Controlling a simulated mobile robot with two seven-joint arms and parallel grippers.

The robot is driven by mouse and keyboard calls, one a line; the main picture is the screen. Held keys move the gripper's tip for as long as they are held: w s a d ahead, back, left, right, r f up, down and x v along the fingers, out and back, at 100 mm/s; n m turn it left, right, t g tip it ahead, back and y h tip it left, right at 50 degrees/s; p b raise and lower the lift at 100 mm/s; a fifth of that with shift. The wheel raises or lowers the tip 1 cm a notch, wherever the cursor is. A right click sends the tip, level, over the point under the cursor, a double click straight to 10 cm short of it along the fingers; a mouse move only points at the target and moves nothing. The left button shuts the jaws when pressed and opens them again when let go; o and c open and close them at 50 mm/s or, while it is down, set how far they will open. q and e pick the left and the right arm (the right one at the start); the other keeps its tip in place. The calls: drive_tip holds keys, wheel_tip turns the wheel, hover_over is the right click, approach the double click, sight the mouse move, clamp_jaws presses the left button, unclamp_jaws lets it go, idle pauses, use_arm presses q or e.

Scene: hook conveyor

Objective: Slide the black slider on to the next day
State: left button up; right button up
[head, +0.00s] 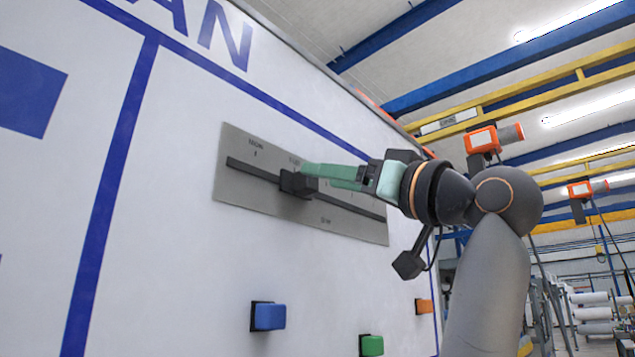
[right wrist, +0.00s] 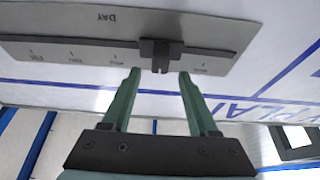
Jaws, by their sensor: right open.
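The black slider (head: 297,184) sits on a dark horizontal track in a grey plate (head: 236,190) on the white wall board. In the head view it is left of the track's middle, beside the second label from the left. My right gripper (head: 304,172) is open, with its green fingers reaching in from the right. In the right wrist view, turned upside down, the slider (right wrist: 160,54) shows between the two fingertips (right wrist: 158,74), with a gap on each side. The label behind the slider is hidden there. My left gripper is not in view.
Below the plate, a blue block (head: 268,316), a green block (head: 371,345) and an orange block (head: 424,306) stick out from the board. The board's face around the plate is otherwise clear. Yellow and blue overhead beams and orange hanging units are to the right.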

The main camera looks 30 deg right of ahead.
drive_tip(key=b+v, duration=0.2)
drive_tip(key=v, duration=0.7)
drive_tip(key=shift+b, duration=0.3)
